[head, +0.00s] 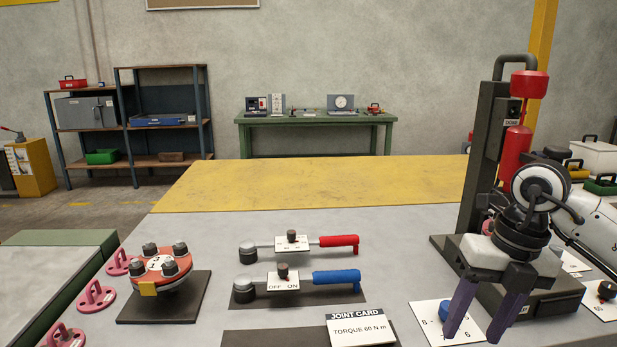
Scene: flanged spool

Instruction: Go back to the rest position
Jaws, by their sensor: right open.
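My right gripper (474,336) is at the lower right, pointing down with its two purple fingers apart and nothing between them. It is above or in front of a white dial card (424,325) with a blue knob, partly hiding it. My left gripper is not in view. The flanged spool (157,271), with an orange-red top flange and several grey bolts, stands on a dark plate (190,306) at the left.
A red-handled wrench (338,241) and a blue-handled wrench (336,278) lie mid-table. A joint card (360,328) reads "TORQUE 60 N m". A dark stand (484,150) with red cylinders rises behind my right gripper. Pink handled pieces (95,297) lie at left.

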